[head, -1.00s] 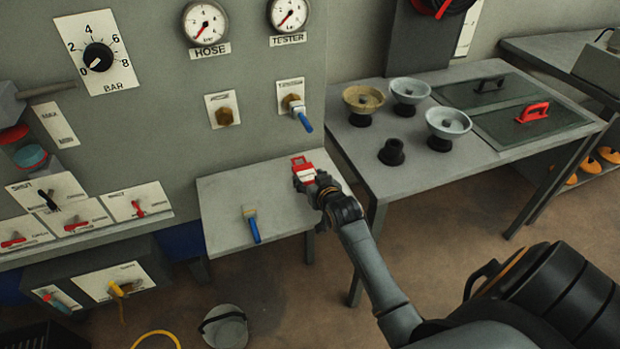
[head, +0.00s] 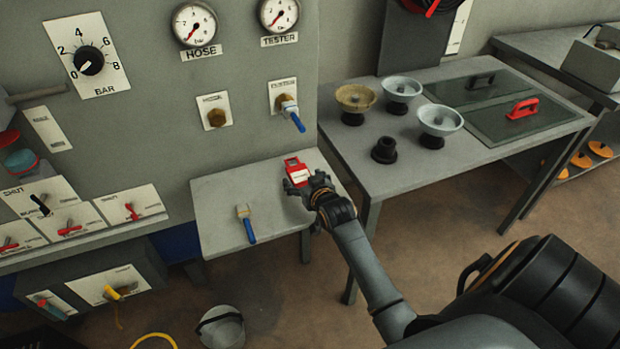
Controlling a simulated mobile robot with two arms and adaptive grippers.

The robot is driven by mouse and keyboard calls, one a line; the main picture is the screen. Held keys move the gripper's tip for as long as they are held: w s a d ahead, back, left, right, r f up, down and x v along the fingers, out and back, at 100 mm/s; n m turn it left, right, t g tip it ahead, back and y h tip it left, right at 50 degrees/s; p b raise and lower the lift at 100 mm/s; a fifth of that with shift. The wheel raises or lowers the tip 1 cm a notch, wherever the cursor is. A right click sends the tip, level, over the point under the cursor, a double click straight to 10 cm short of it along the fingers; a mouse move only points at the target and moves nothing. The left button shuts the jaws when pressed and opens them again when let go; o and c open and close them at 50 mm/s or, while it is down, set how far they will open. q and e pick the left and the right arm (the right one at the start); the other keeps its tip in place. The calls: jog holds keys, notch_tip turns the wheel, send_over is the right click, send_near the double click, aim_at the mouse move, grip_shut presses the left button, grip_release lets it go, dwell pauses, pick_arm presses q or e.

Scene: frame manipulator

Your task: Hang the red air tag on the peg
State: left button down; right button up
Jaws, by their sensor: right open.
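The red air tag (head: 297,171), with a white label, is at the right side of the small grey side table (head: 217,210), and appears to rest on its top. My right gripper (head: 305,186) is open at the near edge of the tag, its fingers spread low over the table; whether they touch the tag cannot be told. A grey rod (head: 38,93) sticks out at the left of the panel; I cannot tell whether it is the peg. My left gripper is not in view.
Valves and gauges fill the panel (head: 150,130) behind. A larger table (head: 400,185) with bowls stands to the right. A bucket (head: 222,328) is on the floor.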

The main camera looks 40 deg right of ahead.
jog(key=f+v, duration=0.1)
jog(key=v, duration=1.2)
jog(key=shift+s+r, duration=0.25)
jog(key=shift+s, duration=0.35)
jog(key=s+a+f+n+g+y, duration=0.2)
jog(key=s+a+f+g, duration=0.25)
jog(key=s+a, duration=0.4)
jog(key=s+a+f+n+g+y, duration=0.15)
jog(key=s+a+f+g, duration=0.3)
jog(key=s, duration=0.65)
notch_tip(320, 180, down, 24)
jog(key=s+a+n+g, duration=0.1)
jog(key=s+g, duration=0.1)
jog(key=s+f, duration=0.7)
jog(key=f, duration=0.4)
jog(key=shift+d, duration=0.45)
jog(key=shift+o, duration=0.5)
jog(key=s+d+f+g, duration=0.1)
jog(key=s+d+f, duration=0.1)
jog(key=s+f, duration=0.4)
jog(key=s, duration=0.4)
jog(key=shift+f, duration=0.25)
